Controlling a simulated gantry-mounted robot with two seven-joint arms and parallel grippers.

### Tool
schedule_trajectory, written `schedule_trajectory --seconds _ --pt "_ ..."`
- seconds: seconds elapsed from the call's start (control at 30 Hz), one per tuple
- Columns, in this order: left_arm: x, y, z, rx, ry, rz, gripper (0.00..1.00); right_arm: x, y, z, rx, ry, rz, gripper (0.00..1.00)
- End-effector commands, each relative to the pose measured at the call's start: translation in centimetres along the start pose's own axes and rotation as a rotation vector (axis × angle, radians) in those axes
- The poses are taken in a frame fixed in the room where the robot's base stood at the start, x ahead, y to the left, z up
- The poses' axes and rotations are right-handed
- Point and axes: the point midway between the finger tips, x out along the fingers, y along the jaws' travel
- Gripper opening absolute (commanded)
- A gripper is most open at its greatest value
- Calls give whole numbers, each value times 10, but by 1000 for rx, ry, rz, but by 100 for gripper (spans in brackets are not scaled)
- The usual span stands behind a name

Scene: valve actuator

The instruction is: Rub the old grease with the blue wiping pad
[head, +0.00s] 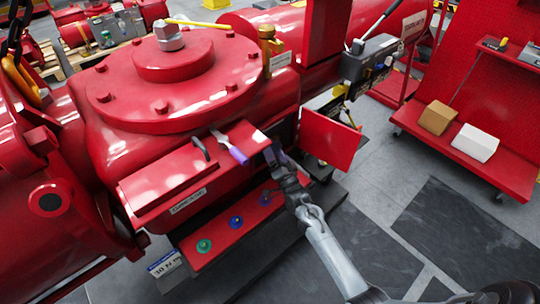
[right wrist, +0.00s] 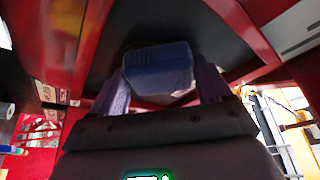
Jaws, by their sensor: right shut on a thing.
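My right gripper (head: 275,155) is at the front of the red valve actuator, beside a dark opening under the red box-like housing. In the right wrist view its two purple fingers (right wrist: 160,88) are shut on the blue wiping pad (right wrist: 158,68). The pad faces a dark surface (right wrist: 195,30) inside a red frame; I cannot tell whether it touches. A pale patch shows just below the pad, partly hidden by it. I cannot clearly make out the old grease. In the head view the pad is hidden by the gripper. My left gripper is not in view.
A purple-handled brush (head: 231,148) lies on the red housing (head: 170,182), left of the gripper. An open red door panel (head: 330,138) stands close on the right. A lower red ledge (head: 222,236) carries several coloured knobs. Grey floor lies free at the lower right.

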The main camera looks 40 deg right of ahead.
Motion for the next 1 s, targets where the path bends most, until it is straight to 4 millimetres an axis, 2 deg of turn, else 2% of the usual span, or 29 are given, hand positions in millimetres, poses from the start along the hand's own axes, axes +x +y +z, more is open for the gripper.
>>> schedule_trajectory --seconds 1.0 --pt "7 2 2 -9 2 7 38 15 38 -35 -2 1 1 54"
